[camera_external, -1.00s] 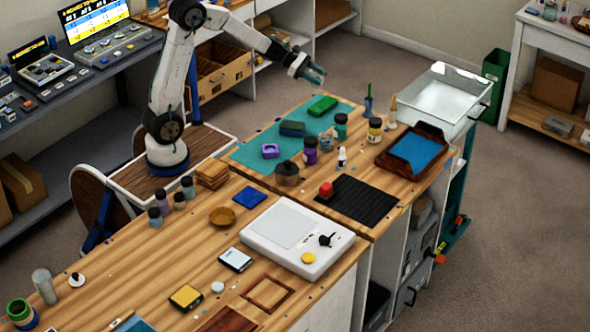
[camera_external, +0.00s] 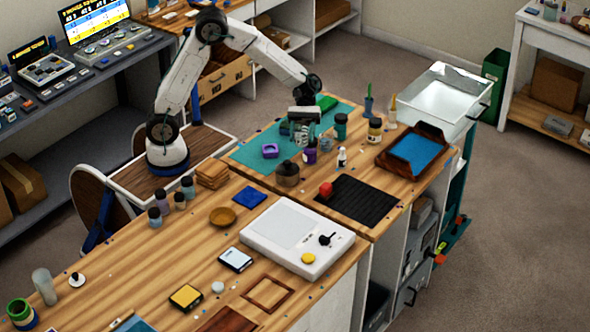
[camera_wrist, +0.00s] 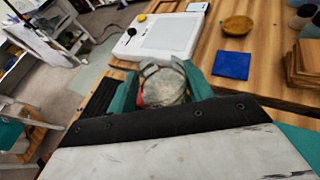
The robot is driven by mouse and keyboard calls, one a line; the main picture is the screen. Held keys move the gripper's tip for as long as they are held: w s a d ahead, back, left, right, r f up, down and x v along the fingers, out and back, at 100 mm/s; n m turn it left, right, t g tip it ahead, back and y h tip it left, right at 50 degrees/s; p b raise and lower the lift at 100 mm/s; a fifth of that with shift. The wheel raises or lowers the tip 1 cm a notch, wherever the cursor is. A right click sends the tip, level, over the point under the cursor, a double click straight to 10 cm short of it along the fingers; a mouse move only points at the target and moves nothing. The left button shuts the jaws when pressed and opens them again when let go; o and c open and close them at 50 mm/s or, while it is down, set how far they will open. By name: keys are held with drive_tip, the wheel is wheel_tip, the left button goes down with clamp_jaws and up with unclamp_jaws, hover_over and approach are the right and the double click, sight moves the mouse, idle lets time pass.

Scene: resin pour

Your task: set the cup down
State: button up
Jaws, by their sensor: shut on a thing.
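My gripper (camera_external: 301,136) points down over the teal mat (camera_external: 252,150), in front of the green blocks. In the wrist view, its two teal fingers (camera_wrist: 163,82) are closed around a round, cloudy, greyish cup (camera_wrist: 166,90). The cup's lower part and what is under it are hidden by the gripper and the viewing angle. In the outside view the cup is too small and blurred to make out clearly between the fingers, and I cannot tell whether it touches the mat.
A purple jar (camera_external: 310,154) and a dark-lidded jar (camera_external: 287,174) stand close to the gripper. A purple ring-like piece (camera_external: 270,151) lies to its left.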

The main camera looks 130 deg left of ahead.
drive_tip(key=s+d+f+m+g+y, duration=0.15)
drive_tip(key=d+m+g+y, duration=0.25)
drive_tip(key=d+m+g, duration=0.4)
drive_tip(key=s+d+f+m+g+y, duration=0.1)
drive_tip(key=s+d+m+g+y, duration=0.25)
drive_tip(key=d+m+g, duration=0.4)
drive_tip(key=s+d+f+m+g+y, duration=0.2)
drive_tip(key=d+m+g+y, duration=0.25)
drive_tip(key=d+m, duration=0.6)
drive_tip(key=s+d+r+m+t+y, duration=0.2)
drive_tip(key=d+r+m+t+y, duration=0.35)
drive_tip(key=d+m+t, duration=0.5)
drive_tip(key=s+d+r+m+t+y, duration=0.2)
drive_tip(key=d+r+m+t+y, duration=0.35)
drive_tip(key=d+m+t, duration=0.45)
drive_tip(key=shift+m+g+y, duration=0.3)
drive_tip(key=shift+m+g, duration=0.25)
drive_tip(key=shift+m, duration=0.2)
drive_tip(key=f, duration=0.5)
drive_tip(key=d+f, duration=0.1)
drive_tip(key=f, duration=1.1)
drive_tip(key=shift+s+d, duration=0.1)
drive_tip(key=shift+d, duration=0.25)
drive_tip(key=shift+f, duration=2.3)
drive_tip(key=shift+f, duration=0.1)
drive_tip(key=o, duration=1)
